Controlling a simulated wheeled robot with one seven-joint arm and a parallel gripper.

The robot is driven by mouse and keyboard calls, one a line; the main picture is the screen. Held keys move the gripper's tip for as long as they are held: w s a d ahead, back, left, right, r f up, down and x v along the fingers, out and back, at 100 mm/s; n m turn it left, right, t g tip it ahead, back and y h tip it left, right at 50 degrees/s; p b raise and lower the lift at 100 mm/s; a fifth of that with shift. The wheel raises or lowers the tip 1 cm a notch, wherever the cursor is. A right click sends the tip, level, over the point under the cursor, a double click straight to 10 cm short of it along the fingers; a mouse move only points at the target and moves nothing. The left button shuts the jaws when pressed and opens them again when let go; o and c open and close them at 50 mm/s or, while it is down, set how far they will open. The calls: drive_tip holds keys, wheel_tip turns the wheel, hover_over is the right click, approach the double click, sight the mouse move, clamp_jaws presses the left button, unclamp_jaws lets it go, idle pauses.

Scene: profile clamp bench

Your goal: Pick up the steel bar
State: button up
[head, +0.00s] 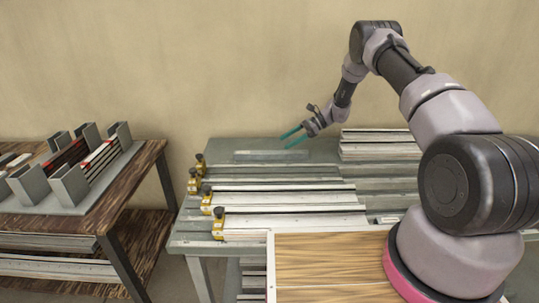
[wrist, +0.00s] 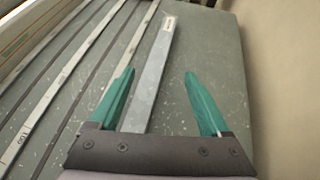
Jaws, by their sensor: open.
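The steel bar (head: 265,155) is a plain grey bar lying flat near the back of the grey-green bench. In the wrist view the bar (wrist: 153,72) runs away from me with a small pale label near its far end. My gripper (head: 288,139) has teal fingers and is spread, with nothing between them touching; it hangs just above the bar in the head view. In the wrist view my gripper (wrist: 160,76) straddles the line of the bar, which lies nearer the left finger. The bar's near end is hidden behind the gripper body.
Several profiles (head: 290,198) with yellow clamps (head: 219,222) at their left ends lie on the bench (head: 215,152) in front. A stack of profiles (head: 380,146) stands at the back right. A wooden table (head: 150,158) with a slotted rack (head: 70,185) is at left. The wall (wrist: 273,60) is close behind.

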sight(272, 152)
drive_tip(key=x, duration=0.8)
drive_tip(key=shift+s+f, duration=0.15)
drive_tip(key=shift+f, duration=0.2)
clamp_jaws()
